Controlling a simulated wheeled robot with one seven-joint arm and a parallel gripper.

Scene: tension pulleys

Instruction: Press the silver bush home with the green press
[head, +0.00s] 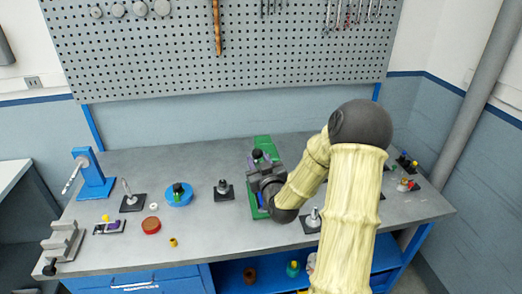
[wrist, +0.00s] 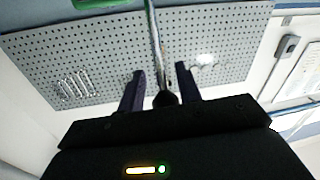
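The green press (head: 263,143) stands near the back middle of the bench, partly hidden by my gripper (head: 262,180). In the wrist view a metal lever with a dark round knob (wrist: 165,98) runs up toward a green part (wrist: 100,3) at the top edge. The knob sits between the two dark fingers of my gripper (wrist: 160,78), with a gap visible beside it, so the gripper looks open around it. I cannot make out the silver bush under the press. Silver pieces stand on dark bases left (head: 223,186) and right (head: 313,216) of it.
A blue lever stand (head: 92,175), a blue round dish (head: 179,196), a red round part (head: 151,225) and a grey stepped block (head: 64,243) are on the left. Small coloured parts (head: 407,184) stand at the right end. The pegboard (head: 220,50) is behind.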

